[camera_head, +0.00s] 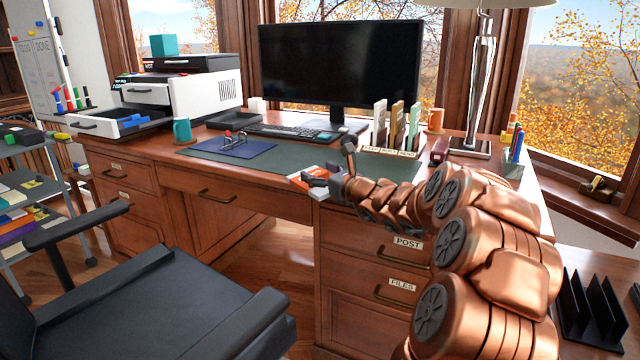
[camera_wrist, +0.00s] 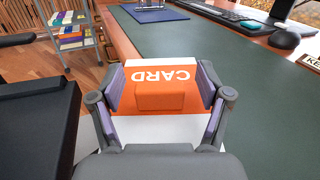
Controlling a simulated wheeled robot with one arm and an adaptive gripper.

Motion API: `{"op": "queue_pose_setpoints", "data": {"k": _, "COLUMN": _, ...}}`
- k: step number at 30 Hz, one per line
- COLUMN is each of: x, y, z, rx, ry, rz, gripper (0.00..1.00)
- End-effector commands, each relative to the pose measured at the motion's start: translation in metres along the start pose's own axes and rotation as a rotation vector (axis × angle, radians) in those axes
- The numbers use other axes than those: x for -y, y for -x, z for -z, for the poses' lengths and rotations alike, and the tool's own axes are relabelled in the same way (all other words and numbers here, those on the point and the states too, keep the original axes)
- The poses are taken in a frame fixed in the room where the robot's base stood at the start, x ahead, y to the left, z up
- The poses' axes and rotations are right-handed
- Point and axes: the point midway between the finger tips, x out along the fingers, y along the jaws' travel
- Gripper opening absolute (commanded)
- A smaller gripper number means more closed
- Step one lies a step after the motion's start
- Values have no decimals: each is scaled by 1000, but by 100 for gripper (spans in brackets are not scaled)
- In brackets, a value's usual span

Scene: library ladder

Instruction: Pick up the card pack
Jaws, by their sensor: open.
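The card pack (camera_wrist: 158,88) is an orange and white box with "CARD" printed on it and a raised orange block on its face. In the wrist view it lies between the two fingers of my gripper (camera_wrist: 159,95), which is open around it. The lettering appears upside down there. In the head view the card pack (camera_head: 308,178) lies at the front edge of the wooden desk (camera_head: 290,205), partly hidden by my gripper (camera_head: 318,178). I cannot tell whether either finger touches the pack.
A green desk mat (camera_head: 270,165) lies beside the pack, with a blue clipboard (camera_head: 240,148) on it. A monitor (camera_head: 340,65), keyboard (camera_head: 285,131) and file holder (camera_head: 393,150) stand behind. A black chair (camera_head: 165,300) is at the front left. Much of the mat is clear.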

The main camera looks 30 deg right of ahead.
Motion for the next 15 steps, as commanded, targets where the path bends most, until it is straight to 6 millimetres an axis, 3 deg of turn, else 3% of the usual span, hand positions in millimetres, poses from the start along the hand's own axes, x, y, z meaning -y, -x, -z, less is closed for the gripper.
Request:
{"op": "queue_pose_setpoints", "data": {"k": 3, "x": 0, "y": 0, "z": 0, "rx": 0, "ry": 0, "rz": 0, "gripper": 76}}
{"op": "queue_pose_setpoints", "data": {"k": 15, "x": 0, "y": 0, "z": 0, "rx": 0, "ry": 1, "rz": 0, "gripper": 34}}
